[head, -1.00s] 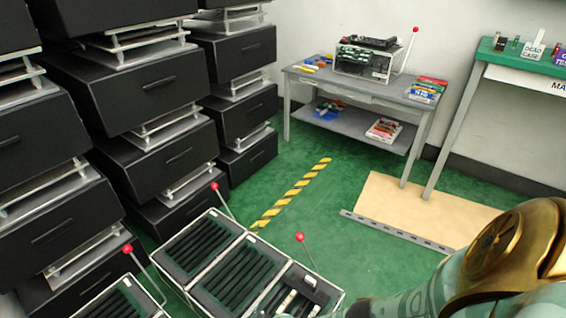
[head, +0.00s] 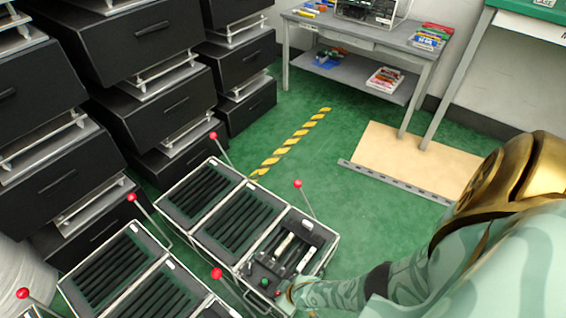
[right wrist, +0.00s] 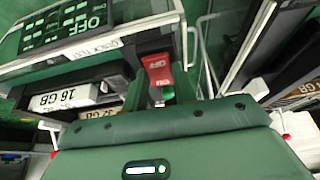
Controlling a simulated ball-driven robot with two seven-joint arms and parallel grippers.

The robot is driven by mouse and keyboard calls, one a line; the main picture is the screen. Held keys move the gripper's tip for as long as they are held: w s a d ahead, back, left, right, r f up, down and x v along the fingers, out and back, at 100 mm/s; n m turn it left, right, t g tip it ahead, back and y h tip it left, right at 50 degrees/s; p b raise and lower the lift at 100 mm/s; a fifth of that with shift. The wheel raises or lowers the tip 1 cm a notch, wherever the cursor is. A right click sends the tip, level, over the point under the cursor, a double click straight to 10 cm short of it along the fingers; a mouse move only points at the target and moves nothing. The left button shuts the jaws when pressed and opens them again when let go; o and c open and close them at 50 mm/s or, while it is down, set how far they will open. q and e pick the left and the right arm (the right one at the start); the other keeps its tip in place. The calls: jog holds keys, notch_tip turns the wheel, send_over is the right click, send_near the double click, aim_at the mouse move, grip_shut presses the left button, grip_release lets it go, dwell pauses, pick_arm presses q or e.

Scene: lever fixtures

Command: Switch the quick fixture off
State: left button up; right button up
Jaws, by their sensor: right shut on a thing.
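The quick fixture (head: 297,240) is an open metal-framed box with memory sticks inside, at the lower middle of the head view. In the right wrist view its front carries a dark panel reading OFF (right wrist: 68,24) and a partly readable "quick" label (right wrist: 95,49). A red switch marked OFF (right wrist: 157,66) stands between my fingers. My right gripper (head: 284,294) reaches the fixture's front edge from the right; in the right wrist view the gripper (right wrist: 162,88) is shut on the red switch. Its fingertip contact is partly hidden. My left gripper is out of view.
Neighbouring fixtures (head: 200,190) with red-ball levers (head: 216,273) stand close on the left. Stacked black drawers (head: 150,110) fill the left side. A grey workbench (head: 365,62) stands behind, with a tan board (head: 415,160) on the floor. Green floor (head: 330,145) lies open between.

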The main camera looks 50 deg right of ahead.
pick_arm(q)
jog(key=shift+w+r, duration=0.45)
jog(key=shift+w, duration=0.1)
pick_arm(e)
jog(key=shift+o, duration=0.2)
jog(key=shift+s+t, duration=0.1)
jog(key=shift+t, duration=0.4)
jog(key=shift+c, duration=0.2)
jog(key=o, duration=1)
jog(key=p+v, duration=0.2)
jog(key=v, duration=0.1)
jog(key=shift+r+p, duration=0.2)
jog(key=shift+p, duration=0.1)
pick_arm(q)
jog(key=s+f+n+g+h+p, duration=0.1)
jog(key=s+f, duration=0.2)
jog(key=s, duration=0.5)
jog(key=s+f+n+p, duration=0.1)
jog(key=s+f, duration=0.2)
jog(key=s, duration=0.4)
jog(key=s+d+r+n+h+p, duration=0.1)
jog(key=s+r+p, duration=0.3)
jog(key=p, duration=0.4)
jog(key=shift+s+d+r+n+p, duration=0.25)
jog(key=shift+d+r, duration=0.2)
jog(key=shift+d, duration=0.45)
pick_arm(e)
jog(key=v, duration=1.2)
jog(key=shift+s+r, duration=0.3)
